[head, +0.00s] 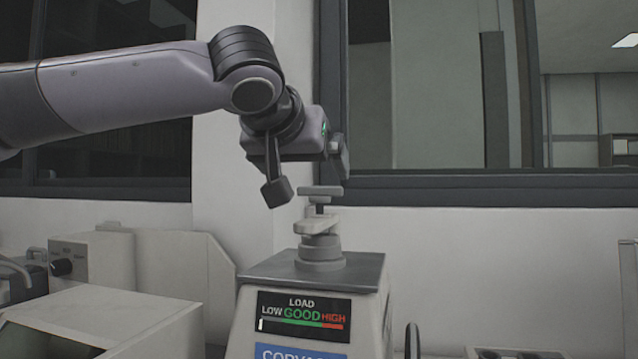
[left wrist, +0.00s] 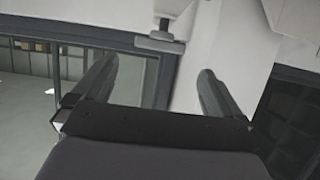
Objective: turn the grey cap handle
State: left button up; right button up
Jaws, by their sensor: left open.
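The grey cap handle (head: 320,193) is a flat bar on a short dark stem, on top of the mounting press (head: 312,268). It is level and nothing touches it. My left gripper (head: 338,155) is in the air just above the handle, apart from it. In the left wrist view, which looks upside down, the two fingers of my left gripper (left wrist: 157,72) are wide apart with nothing between them. The handle (left wrist: 160,44) shows there at the top, beyond the fingertips. My right gripper is in neither view.
Below the handle, a pale lever piece (head: 317,227) sits on a grey round collar (head: 320,252). The press's load display (head: 303,315) has a white mark at the low end. Pale bench equipment (head: 90,262) stands at left. A window frame (head: 480,188) runs behind.

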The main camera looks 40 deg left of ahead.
aim_at(320, 200)
pick_arm(q)
jog(key=x, duration=0.6)
jog(key=shift+w+a+f, duration=0.1)
jog(key=c, duration=0.9)
